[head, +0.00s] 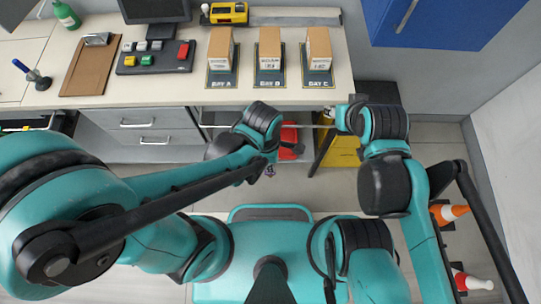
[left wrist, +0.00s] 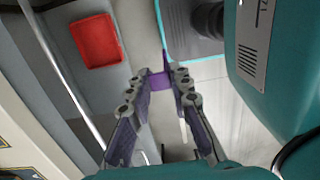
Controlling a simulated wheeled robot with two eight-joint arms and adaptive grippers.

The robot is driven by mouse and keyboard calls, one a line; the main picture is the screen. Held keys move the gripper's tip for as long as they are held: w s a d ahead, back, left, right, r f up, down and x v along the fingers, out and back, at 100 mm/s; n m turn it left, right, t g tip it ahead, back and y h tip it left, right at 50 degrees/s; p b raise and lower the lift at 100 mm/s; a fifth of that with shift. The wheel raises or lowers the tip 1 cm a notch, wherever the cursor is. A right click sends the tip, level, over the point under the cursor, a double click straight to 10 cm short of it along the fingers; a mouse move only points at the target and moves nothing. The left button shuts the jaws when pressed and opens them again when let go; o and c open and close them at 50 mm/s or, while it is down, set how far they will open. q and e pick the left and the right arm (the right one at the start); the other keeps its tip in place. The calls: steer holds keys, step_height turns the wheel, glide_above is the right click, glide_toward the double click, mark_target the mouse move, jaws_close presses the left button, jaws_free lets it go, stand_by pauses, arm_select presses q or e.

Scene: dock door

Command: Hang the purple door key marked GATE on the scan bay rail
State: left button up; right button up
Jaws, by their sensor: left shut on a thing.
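My left gripper (left wrist: 160,86) is shut on the purple key (left wrist: 159,78) in the left wrist view. A thin purple part sticks out past the fingertips. In the head view the key (head: 270,171) is a small dark purple spot below my left wrist, in front of the counter. I cannot read any marking on it. A thin metal rail (head: 300,126) runs along the counter front, partly hidden by my left wrist. It also shows in the left wrist view (left wrist: 62,68), to the left of the key and apart from it.
The counter (head: 340,85) holds boxes on mats marked BAY A, BAY B and BAY C, a button panel (head: 155,57) and a clipboard (head: 92,68). A red bin (left wrist: 95,40) sits below the rail. A blue cabinet (head: 430,22) and traffic cones (head: 450,213) are at right.

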arm_select(q)
steer(key=shift+w, duration=6.7)
steer(key=shift+f+b, duration=0.9)
steer(key=shift+b, duration=0.15)
